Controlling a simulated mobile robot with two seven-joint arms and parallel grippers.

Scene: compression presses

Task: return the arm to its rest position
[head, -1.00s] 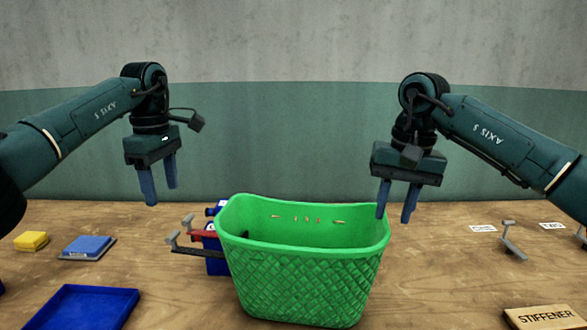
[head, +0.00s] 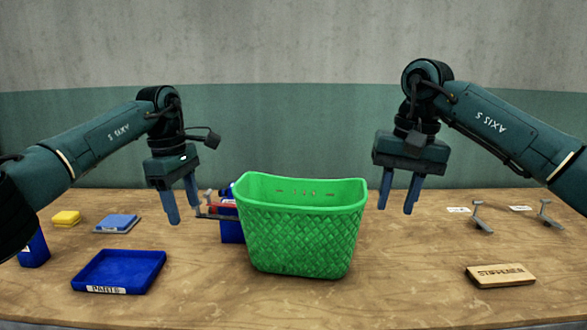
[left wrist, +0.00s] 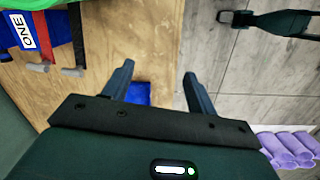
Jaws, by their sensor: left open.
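My left gripper (head: 185,214) hangs in the air at the left of the green basket (head: 300,235), fingers down, open and empty. It also shows in the left wrist view (left wrist: 158,72), with a clear gap between its fingers. My right gripper (head: 396,208) hangs to the right of the basket, fingers down and apart, with nothing between them. Both arms are raised and bent over the table.
Blue equipment with red and grey handles (head: 228,210) stands partly hidden behind the basket, near my left fingers. A blue tray (head: 120,270), yellow block (head: 66,218), blue pad (head: 117,222), wooden "STIFFENER" block (head: 500,275) and grey levers (head: 481,218) lie around.

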